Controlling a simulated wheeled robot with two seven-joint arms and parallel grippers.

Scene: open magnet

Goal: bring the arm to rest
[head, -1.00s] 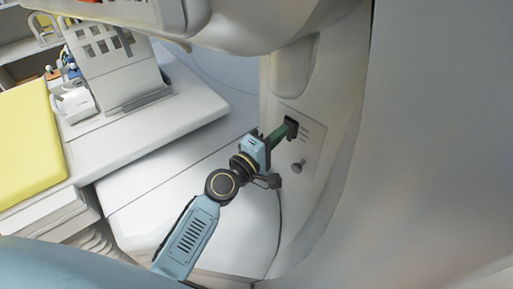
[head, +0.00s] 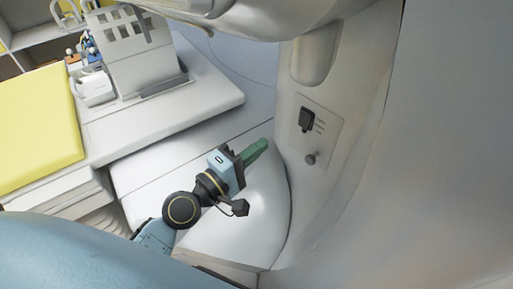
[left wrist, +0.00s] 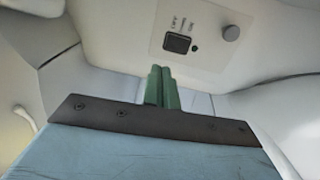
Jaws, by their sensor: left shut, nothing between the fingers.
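My left gripper (head: 257,150) is in the middle of the head view, with its green fingers shut and nothing between them. It points toward the white machine wall and is apart from it. The fingers also show in the left wrist view (left wrist: 162,86), shut together. Beyond them is a wall panel (head: 323,128) with a dark square switch or socket (head: 306,119) and a round grey knob (head: 311,158). In the left wrist view the dark square (left wrist: 177,42) and the knob (left wrist: 231,33) are above the fingers. My right gripper is not seen.
A white bench (head: 205,107) and a yellow pad (head: 38,128) lie at the left. A slotted white holder (head: 135,55) stands on the bench. The large curved machine housing (head: 440,150) fills the right. A pale curved surface (head: 240,220) lies below my gripper.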

